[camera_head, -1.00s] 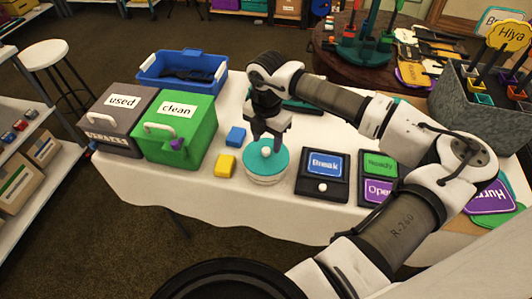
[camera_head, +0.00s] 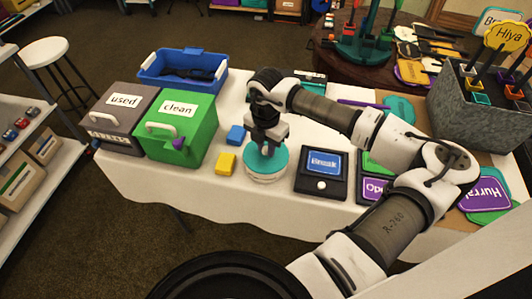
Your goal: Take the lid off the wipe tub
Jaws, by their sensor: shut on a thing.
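My gripper (camera_head: 266,148) points straight down over the middle of the lid and is shut on the lid's knob. The fingers hide the knob. I cannot see a gap between lid and tub.
A green "clean" box (camera_head: 196,135) and a grey "used" box (camera_head: 112,140) stand left. A blue block (camera_head: 236,134) and yellow block (camera_head: 225,163) lie beside the tub. A black box with a blue sign (camera_head: 321,176) stands right. A blue crate (camera_head: 150,69) is behind.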

